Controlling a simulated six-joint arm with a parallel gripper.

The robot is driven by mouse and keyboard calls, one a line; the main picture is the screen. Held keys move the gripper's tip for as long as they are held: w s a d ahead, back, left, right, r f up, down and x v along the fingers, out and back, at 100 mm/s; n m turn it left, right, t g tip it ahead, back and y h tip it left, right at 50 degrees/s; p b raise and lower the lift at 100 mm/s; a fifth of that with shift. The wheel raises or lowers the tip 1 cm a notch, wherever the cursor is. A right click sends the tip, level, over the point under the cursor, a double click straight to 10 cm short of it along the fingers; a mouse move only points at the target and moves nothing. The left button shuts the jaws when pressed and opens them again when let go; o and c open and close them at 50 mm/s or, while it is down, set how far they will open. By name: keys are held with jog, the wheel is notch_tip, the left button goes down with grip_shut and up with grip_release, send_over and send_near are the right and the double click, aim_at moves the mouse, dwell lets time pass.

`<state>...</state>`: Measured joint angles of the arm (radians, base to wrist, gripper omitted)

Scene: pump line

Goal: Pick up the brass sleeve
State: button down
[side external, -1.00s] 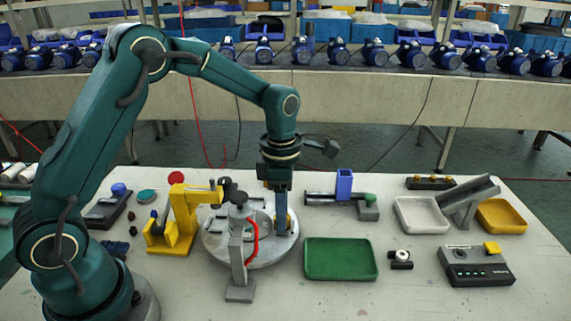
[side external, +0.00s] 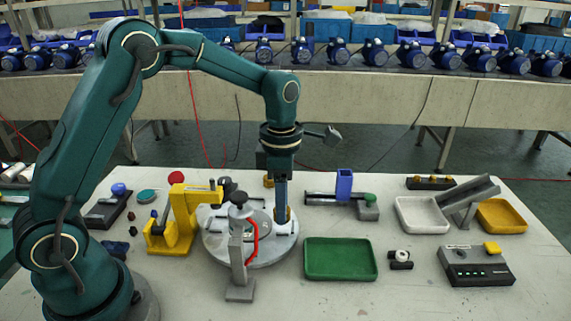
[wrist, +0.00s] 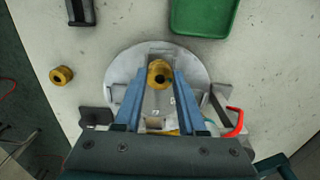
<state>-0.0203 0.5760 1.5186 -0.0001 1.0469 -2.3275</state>
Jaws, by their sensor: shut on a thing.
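The brass sleeve (wrist: 159,73), a short gold ring with a dark bore, sits between the tips of my gripper's two blue fingers in the wrist view. My gripper (wrist: 156,80) is shut on it. In the side view my gripper (side external: 283,216) points straight down over the right part of the round grey turntable (side external: 265,255). Only a small orange edge of the sleeve (side external: 289,213) shows there beside the fingers. The sleeve seems to be just above the turntable; the exact gap is hard to tell.
A second brass ring (wrist: 61,75) lies on the table off the turntable. A grey clamp with a red handle (side external: 240,245) stands close in front of my gripper. A yellow press (side external: 180,220) is to the left.

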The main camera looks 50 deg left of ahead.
jog(key=shift+r, duration=1.7)
